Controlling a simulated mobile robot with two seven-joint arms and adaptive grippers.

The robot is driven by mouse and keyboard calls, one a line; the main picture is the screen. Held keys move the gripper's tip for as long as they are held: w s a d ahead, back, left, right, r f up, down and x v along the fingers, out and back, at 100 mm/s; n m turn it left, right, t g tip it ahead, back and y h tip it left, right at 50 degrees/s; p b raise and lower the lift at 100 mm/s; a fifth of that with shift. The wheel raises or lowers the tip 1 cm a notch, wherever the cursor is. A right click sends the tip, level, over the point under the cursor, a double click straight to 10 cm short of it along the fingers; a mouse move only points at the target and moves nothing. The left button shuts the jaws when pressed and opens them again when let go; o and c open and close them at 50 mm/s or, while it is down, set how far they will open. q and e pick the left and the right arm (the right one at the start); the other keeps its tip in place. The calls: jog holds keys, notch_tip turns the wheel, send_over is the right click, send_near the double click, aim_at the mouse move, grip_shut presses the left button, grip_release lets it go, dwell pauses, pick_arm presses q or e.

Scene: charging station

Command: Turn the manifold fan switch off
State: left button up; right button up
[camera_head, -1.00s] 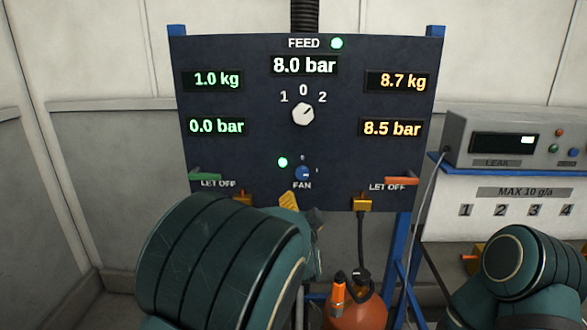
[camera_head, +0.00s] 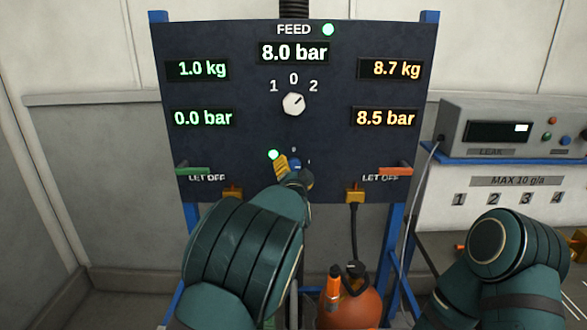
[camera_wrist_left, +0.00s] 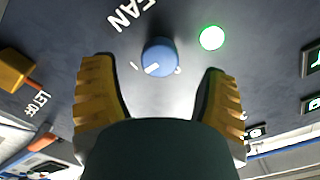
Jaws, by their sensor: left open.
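The fan switch is a small blue knob (camera_wrist_left: 160,56) on the dark panel, in the middle of the left wrist view. Its white mark points toward the "1" side, and a lit green lamp (camera_wrist_left: 212,38) is beside it. My left gripper (camera_wrist_left: 157,68) is open, its yellow fingers on either side of the knob with gaps; I cannot tell whether they reach its depth. In the head view my left gripper (camera_head: 290,168) is in front of the panel and partly covers the knob (camera_head: 295,174). My right gripper is out of view.
The panel (camera_head: 240,140) carries a white feed selector (camera_head: 293,104) above the fan switch. Green (camera_head: 194,170) and red (camera_head: 395,171) let-off levers are at its sides. An orange bottle (camera_head: 352,305) stands below. A leak tester (camera_head: 510,128) is at right.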

aim_at(293, 167)
pick_arm(q)
jog(key=shift+w, duration=1.9)
jog(key=c, duration=1.2)
